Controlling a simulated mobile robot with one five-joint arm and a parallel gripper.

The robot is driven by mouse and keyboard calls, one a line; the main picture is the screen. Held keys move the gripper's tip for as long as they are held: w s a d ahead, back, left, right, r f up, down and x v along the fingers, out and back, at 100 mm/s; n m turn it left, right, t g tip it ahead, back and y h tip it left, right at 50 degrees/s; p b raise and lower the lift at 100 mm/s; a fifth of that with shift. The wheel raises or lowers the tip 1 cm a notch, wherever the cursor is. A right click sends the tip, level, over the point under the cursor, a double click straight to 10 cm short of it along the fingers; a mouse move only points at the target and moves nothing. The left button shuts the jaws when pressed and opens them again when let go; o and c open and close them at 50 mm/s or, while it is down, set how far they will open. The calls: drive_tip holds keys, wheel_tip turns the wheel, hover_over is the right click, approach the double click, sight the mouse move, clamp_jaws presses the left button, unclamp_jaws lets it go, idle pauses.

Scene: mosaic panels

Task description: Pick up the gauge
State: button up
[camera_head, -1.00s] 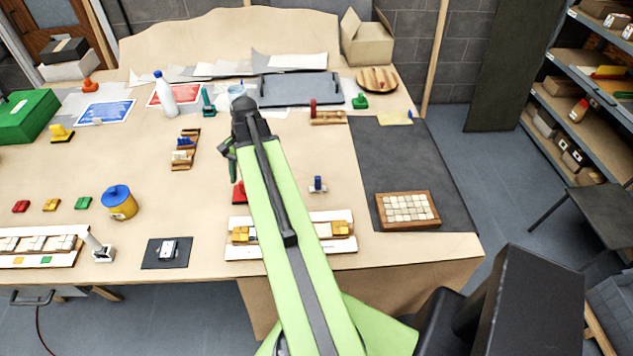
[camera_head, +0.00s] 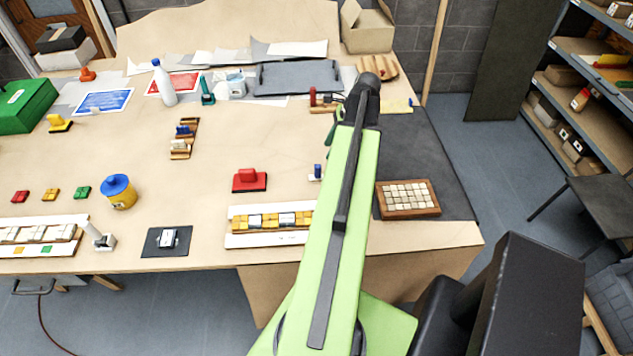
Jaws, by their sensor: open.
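No object is clearly marked as the gauge, and I cannot tell for sure which it is. One small piece with a blue upright top on a pale base (camera_head: 317,172) stands just left of my arm, partly hidden by it. A small silver-white piece (camera_head: 169,238) lies on a dark square mat (camera_head: 152,248) near the front edge. My gripper (camera_head: 335,125) is at the far end of my green arm, over the right part of the table, beside a wooden rack with a red post (camera_head: 313,97). It is open, and no object shows in it; its fingertips are hard to see.
A red handled block (camera_head: 249,181) and a white tray of yellow and white tiles (camera_head: 240,239) stand left of my arm. A framed tile panel (camera_head: 436,197) sits to its right on a dark mat (camera_head: 440,150).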

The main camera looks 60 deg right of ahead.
sight(315, 171)
drive_tip(key=b+x, duration=1)
drive_tip(key=x, duration=0.3)
drive_tip(key=shift+r, duration=0.15)
clamp_jaws()
